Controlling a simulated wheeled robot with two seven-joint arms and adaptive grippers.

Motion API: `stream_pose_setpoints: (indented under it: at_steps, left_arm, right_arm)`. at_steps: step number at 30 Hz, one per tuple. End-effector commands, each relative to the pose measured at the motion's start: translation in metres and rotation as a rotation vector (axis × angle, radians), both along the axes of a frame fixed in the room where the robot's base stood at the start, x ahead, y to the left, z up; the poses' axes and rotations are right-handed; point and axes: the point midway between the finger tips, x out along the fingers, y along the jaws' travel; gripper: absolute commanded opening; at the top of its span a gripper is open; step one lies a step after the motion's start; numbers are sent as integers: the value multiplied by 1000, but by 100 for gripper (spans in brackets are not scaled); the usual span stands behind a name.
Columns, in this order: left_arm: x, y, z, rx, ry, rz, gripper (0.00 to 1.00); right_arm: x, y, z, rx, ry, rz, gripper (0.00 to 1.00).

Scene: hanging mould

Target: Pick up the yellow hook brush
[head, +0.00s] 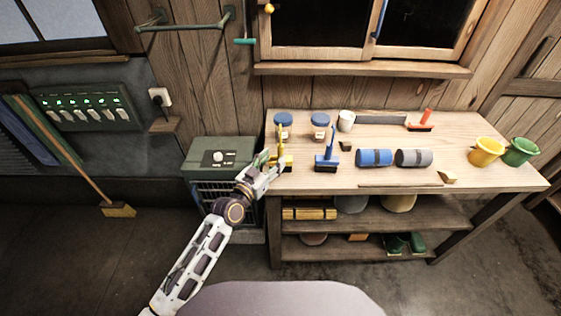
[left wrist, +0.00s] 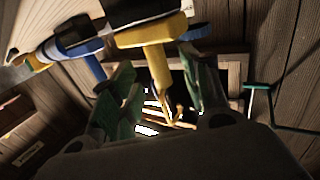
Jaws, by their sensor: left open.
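The yellow hook brush (head: 281,155) stands at the left end of the workbench, handle upward and dark bristles down. My left gripper (head: 268,167) is at the bench's left edge, right beside this brush. In the left wrist view the yellow brush (left wrist: 158,66) has its handle between the two green-padded fingers, which are apart. I cannot tell whether either finger touches it. The gripper hides part of the brush in the head view. My right gripper is not in view.
A blue brush (head: 327,160) stands just right of the yellow one. Two blue-lidded jars (head: 319,126) stand behind them. Blue (head: 374,158) and grey rolls lie farther right. A green box (head: 213,160) stands left of the workbench (head: 300,182). A red-handled brush (head: 421,121) lies at the back right.

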Motion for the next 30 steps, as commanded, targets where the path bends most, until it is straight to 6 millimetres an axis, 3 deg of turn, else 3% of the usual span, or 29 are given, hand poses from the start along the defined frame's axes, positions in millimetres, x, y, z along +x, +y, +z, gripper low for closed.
stream_pose_setpoints:
  at_steps: [11, 30]
  left_arm:
    - [3, -2, 0, -1, 1, 0, 46]
    - [42, -28, 1, -2, 1, 0, 46]
  right_arm:
    - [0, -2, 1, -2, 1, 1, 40]
    - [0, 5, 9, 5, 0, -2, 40]
